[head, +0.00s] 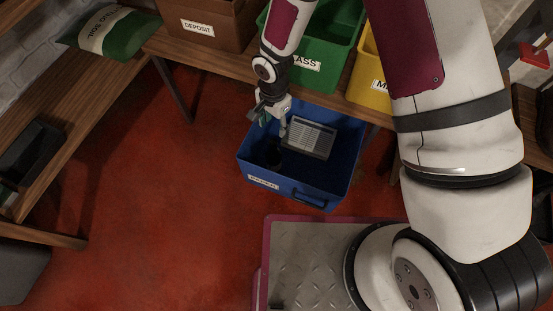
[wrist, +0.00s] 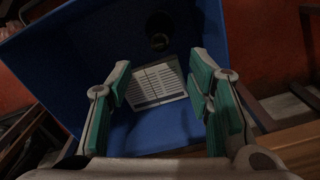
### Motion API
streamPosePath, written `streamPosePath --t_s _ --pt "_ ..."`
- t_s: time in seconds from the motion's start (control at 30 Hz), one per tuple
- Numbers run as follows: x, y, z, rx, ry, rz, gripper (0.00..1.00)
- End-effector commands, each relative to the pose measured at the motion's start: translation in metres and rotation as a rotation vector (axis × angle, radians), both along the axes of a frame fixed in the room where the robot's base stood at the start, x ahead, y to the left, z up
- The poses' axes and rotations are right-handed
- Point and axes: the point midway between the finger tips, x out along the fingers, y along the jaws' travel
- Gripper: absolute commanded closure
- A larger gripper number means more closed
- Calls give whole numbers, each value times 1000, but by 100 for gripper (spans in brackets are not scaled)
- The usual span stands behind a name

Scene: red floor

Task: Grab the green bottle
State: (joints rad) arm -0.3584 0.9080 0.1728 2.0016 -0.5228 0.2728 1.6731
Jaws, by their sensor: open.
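I cannot clearly make out a green bottle in either view. A dark, round-ended object (wrist: 158,40) lies in the blue bin (head: 345,165); it also shows in the head view as a dark shape (head: 273,153). I cannot tell whether it is the bottle. My gripper (head: 275,123) hangs over the bin's back left part, pointing down. In the wrist view, my gripper (wrist: 160,78) has its green-padded fingers spread wide, with nothing between them. The dark object is beyond the fingertips.
A green bin (head: 330,57), a yellow bin (head: 365,80) and a brown deposit box (head: 205,22) stand on the wooden bench. A green sack (head: 108,32) lies at left. Red floor is clear at left.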

Motion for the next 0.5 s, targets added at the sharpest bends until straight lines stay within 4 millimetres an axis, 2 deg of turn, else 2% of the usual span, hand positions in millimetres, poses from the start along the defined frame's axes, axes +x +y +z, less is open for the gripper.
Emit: streamPosePath --t_s 0.03,0.2,0.33,0.5 --pt "-1 -1 -13 -2 3 2 53" --pt "-1 -1 -45 -2 3 1 53" --pt "-1 -1 -62 -2 3 1 53" --pt "0 -1 -71 -1 0 2 53"
